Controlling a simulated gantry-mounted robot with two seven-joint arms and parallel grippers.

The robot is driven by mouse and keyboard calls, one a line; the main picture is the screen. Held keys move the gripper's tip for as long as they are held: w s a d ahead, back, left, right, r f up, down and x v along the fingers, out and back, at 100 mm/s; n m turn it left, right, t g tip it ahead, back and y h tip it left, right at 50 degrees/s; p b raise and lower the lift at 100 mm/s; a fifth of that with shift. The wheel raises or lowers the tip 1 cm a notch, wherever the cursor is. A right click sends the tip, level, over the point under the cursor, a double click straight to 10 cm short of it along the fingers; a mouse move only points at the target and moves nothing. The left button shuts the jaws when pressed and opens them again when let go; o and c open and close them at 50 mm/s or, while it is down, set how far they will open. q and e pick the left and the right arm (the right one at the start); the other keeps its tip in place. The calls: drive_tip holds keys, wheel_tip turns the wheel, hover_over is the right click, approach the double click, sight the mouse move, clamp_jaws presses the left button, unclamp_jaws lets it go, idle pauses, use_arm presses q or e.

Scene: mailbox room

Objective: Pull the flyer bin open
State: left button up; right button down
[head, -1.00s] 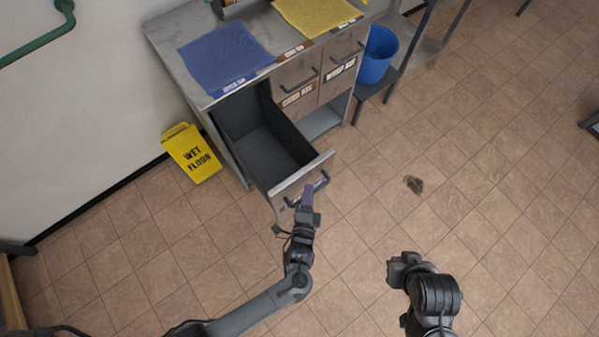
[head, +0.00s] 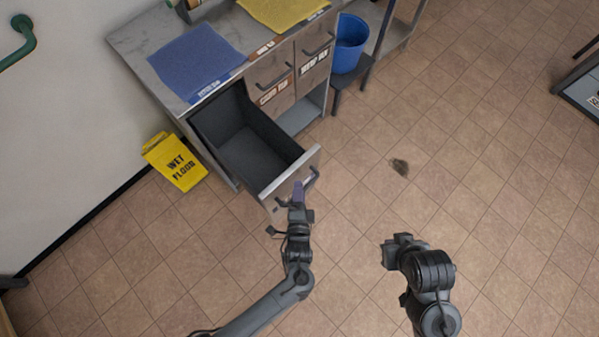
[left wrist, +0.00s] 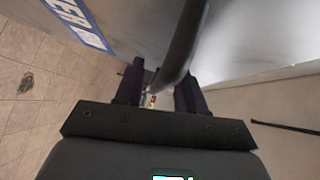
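The flyer bin is a grey drawer (head: 243,148) pulled far out of the left side of the cabinet, its dark inside empty. Its dark bar handle (head: 311,181) is on the metal front. In the left wrist view, the blue label (left wrist: 79,20) and the handle (left wrist: 182,45) show close up. My left gripper (head: 298,192) is at the handle. The left wrist view shows its two fingers (left wrist: 158,88) apart, with the handle bar running between them; firm contact is unclear. My right gripper (head: 392,250) hangs over the floor, away from the drawer; its finger opening is unclear.
Two closed drawers (head: 292,72) are right of the open one. Blue (head: 195,62) and yellow (head: 283,8) mats lie on the counter. A yellow wet-floor sign (head: 174,162) stands left of the drawer. A blue bucket (head: 349,45) is at the right. Floor ahead is mostly clear.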

use_arm(q)
drive_tip(key=s+r+p, duration=0.1)
drive_tip(key=s, duration=0.9)
drive_tip(key=shift+s+d+r+p, duration=0.3)
drive_tip(key=shift+d+p, duration=0.05)
